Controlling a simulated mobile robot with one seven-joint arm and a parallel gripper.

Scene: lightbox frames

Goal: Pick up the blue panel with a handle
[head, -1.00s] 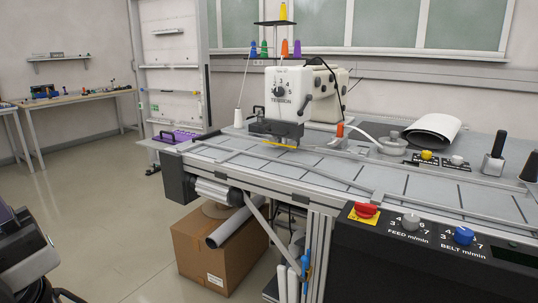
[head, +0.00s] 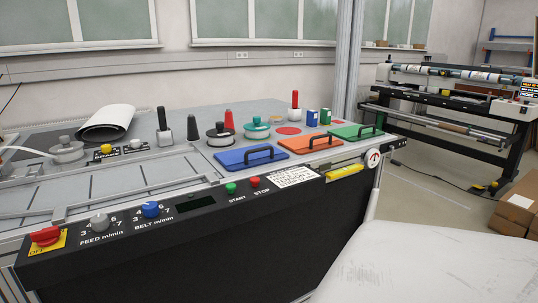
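The blue panel (head: 236,161) lies flat on the machine's table top, just behind the control panel's right part. Its dark bar handle (head: 260,154) stands up along its upper face. An orange panel (head: 322,147) and a green panel (head: 343,132), each with a similar dark handle, lie to its right in a row. My gripper is not in view.
The black control panel (head: 290,235) with knobs and buttons forms the table's front side. Behind the blue panel stand round lidded pots (head: 257,129), dark cones and a red-handled tool (head: 295,108). A white rounded surface (head: 425,262) fills the lower right.

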